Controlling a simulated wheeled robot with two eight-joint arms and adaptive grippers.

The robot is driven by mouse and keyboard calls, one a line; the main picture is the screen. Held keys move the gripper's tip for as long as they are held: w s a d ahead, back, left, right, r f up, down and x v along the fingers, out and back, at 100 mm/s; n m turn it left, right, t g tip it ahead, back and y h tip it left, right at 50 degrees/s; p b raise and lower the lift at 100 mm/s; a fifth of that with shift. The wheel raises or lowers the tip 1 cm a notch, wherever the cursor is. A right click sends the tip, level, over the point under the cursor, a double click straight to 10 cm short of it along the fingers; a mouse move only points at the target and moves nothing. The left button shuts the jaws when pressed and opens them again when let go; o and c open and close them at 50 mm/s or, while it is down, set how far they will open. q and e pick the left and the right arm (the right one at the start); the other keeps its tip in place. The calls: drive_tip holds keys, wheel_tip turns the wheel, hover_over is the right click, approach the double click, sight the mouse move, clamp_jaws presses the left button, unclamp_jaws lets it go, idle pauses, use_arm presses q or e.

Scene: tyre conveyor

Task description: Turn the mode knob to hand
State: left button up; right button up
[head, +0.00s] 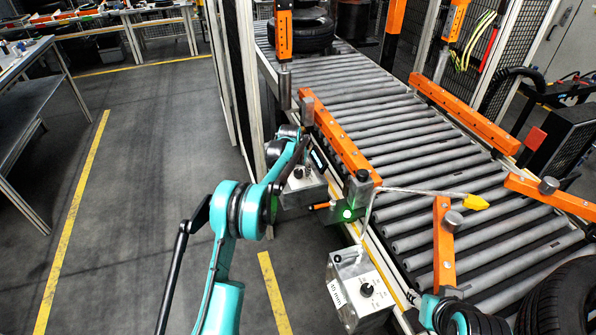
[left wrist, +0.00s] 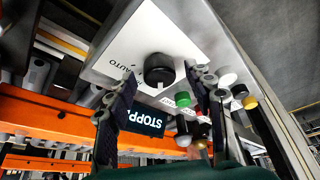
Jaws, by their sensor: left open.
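The mode knob (left wrist: 158,68) is a round black knob on a pale control panel (left wrist: 205,38), seen close up in the left wrist view. The word AUTO is printed to its left; no hand label is legible, and I cannot tell where its pointer aims. My left gripper (left wrist: 161,80) is open, with one fingertip on either side of the knob in the picture; contact cannot be told. In the head view my left gripper (head: 299,147) is at the conveyor's left side, and the knob cannot be made out there.
A dark display reading STOPP (left wrist: 146,120) and several coloured buttons (left wrist: 183,100) are close to the fingers. A grey box with small knobs (head: 303,187) and another knob box (head: 360,290) stand beside the roller conveyor (head: 400,150). Floor to the left is clear.

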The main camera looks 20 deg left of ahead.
use_arm(q)
drive_tip(key=c, duration=1.2)
drive_tip(key=shift+o, duration=0.2)
drive_tip(key=shift+m, duration=0.3)
drive_tip(key=m, duration=0.1)
drive_tip(key=m+h, duration=0.1)
drive_tip(key=m, duration=0.1)
drive_tip(key=shift+a+m+h, duration=0.2)
drive_tip(key=shift+m+h, duration=0.1)
drive_tip(key=shift+w+m+g+h+p, duration=0.1)
drive_tip(key=shift+m+g+h+p, duration=0.4)
drive_tip(key=shift+m, duration=1.7)
drive_tip(key=shift+h, duration=0.3)
drive_tip(key=o, duration=1.2)
drive_tip(key=shift+c, duration=0.2)
